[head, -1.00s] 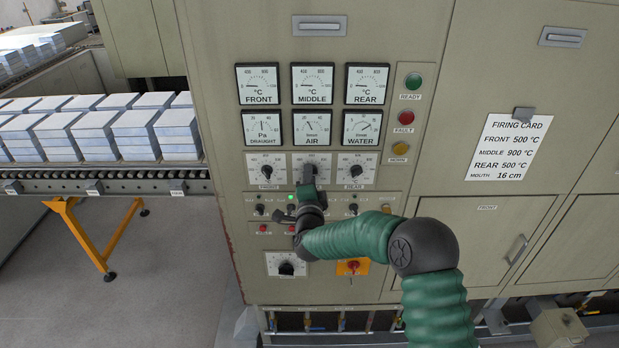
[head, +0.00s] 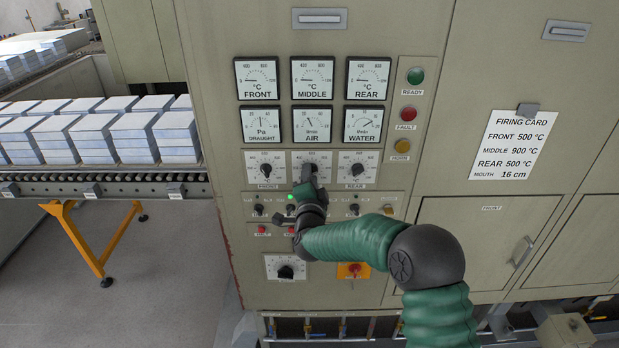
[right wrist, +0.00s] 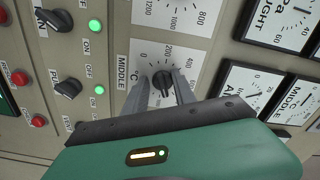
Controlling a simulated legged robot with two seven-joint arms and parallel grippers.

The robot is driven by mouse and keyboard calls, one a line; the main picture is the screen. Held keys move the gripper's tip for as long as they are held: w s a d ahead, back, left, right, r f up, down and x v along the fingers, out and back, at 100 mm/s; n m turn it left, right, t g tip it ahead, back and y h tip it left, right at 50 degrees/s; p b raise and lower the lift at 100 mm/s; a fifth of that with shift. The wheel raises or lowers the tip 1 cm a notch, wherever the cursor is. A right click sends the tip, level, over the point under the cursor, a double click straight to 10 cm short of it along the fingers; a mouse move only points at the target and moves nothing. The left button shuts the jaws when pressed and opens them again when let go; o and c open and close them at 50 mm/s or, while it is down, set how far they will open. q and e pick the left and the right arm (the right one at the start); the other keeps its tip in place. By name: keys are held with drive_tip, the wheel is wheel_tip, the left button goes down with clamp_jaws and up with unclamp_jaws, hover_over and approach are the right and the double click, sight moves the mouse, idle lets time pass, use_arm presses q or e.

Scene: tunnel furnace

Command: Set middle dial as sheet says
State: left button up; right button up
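The middle dial (right wrist: 163,84) is a black knob on a white scale plate marked MIDDLE. In the head view its plate (head: 298,157) is partly covered by my right gripper (head: 309,172). In the right wrist view the two fingers of my right gripper (right wrist: 161,91) stand apart, one on each side of the knob, with a gap visible between them. I cannot tell whether they touch it, nor its exact setting. The firing card (head: 508,145) reads front 500 °C, middle 900 °C, rear 500 °C, mouth 16 cm. My left gripper is not in view.
The front dial (head: 266,170) and rear dial (head: 358,170) flank the middle one. Gauges stand above; small switches and red buttons sit below. A red-and-yellow switch (head: 353,271) is lower down. A roller conveyor (head: 120,188) with stacked blocks is at the left.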

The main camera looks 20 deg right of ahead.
drive_tip(key=b+v, duration=0.7)
drive_tip(key=v, duration=0.9)
drive_tip(key=shift+s+a, duration=0.2)
drive_tip(key=shift+s, duration=0.1)
drive_tip(key=shift+d, duration=0.1)
drive_tip(key=shift+f, duration=0.1)
